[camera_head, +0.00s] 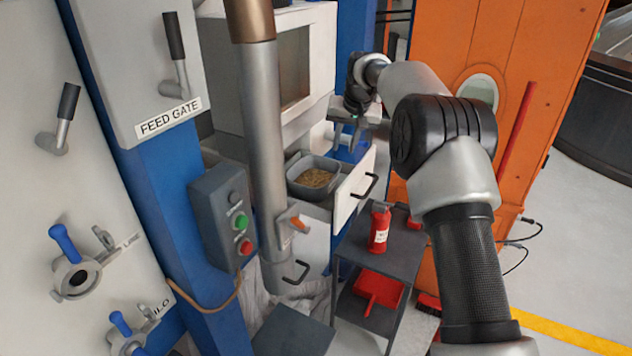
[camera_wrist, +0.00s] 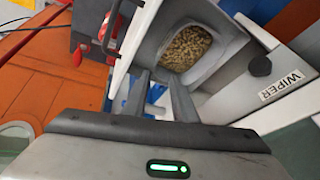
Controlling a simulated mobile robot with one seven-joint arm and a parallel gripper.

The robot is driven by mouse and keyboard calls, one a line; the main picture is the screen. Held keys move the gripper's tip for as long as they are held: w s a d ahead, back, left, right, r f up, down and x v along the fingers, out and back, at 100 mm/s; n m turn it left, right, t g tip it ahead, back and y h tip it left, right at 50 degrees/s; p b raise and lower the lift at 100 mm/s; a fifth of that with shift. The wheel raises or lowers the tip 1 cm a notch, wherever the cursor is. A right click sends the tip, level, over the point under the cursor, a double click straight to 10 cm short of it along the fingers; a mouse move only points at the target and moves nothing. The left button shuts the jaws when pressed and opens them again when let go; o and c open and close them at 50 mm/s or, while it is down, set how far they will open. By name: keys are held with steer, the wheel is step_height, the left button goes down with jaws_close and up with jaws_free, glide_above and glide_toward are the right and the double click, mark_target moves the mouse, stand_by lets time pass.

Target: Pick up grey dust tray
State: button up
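The grey dust tray (camera_head: 296,182) is a rectangular tub holding brown grain-like material. It sits upright in an open white drawer (camera_head: 350,192) below the machine's window. In the wrist view the grey tray (camera_wrist: 232,48) is just beyond the fingertips, with its contents in clear sight. My gripper (camera_head: 348,143) is above and to the right of the tray in the head view, fingers pointing down, apart from the tray. In the wrist view my gripper (camera_wrist: 159,78) has its two fingers spread with nothing held. One finger overlaps the tray's near corner in that view.
A vertical metal pipe (camera_head: 262,130) rises left of the tray. An orange cabinet (camera_head: 520,60) is behind my arm. Open floor lies at right.

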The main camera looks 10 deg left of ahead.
steer(key=shift+p+x, duration=0.9)
steer(key=shift+x, duration=5.35)
steer(key=shift+s+d+f, duration=0.1)
steer(key=shift+d, duration=0.05)
jaws_close()
